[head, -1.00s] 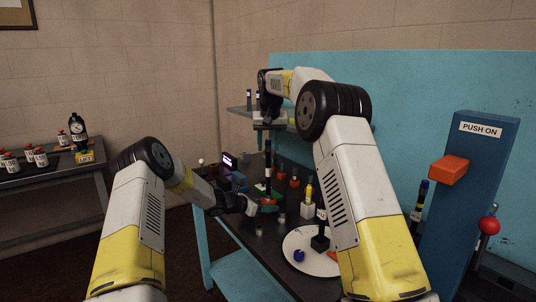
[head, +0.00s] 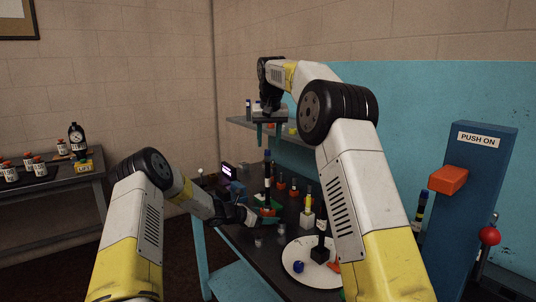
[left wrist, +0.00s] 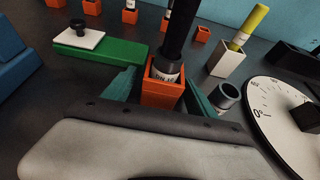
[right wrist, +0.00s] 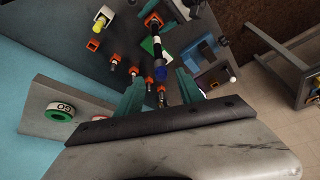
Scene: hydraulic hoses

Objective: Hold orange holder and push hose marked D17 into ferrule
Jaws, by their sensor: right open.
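The orange holder (left wrist: 162,94) stands on the dark bench, with a dark ferrule and a black hose (left wrist: 179,30) upright in it. The ferrule's white label looks like "DN 16" but is not clear. The fingers of my left gripper (left wrist: 163,98) flank the holder closely and appear shut on it. In the head view, the hose (head: 267,168) rises from the holder beside my left gripper (head: 262,210). My right gripper (right wrist: 160,91) is open and empty above the hose, pointing down. The hose's blue end (right wrist: 160,74) shows between its fingers. I cannot read D17 on it.
A green block (left wrist: 100,50) with a white plate lies beside the holder. A white block with a yellow piece (left wrist: 224,57) and a round white dial (head: 298,262) stand to the right. Several small orange holders are behind. A grey shelf (right wrist: 50,105) with rings is near my right gripper.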

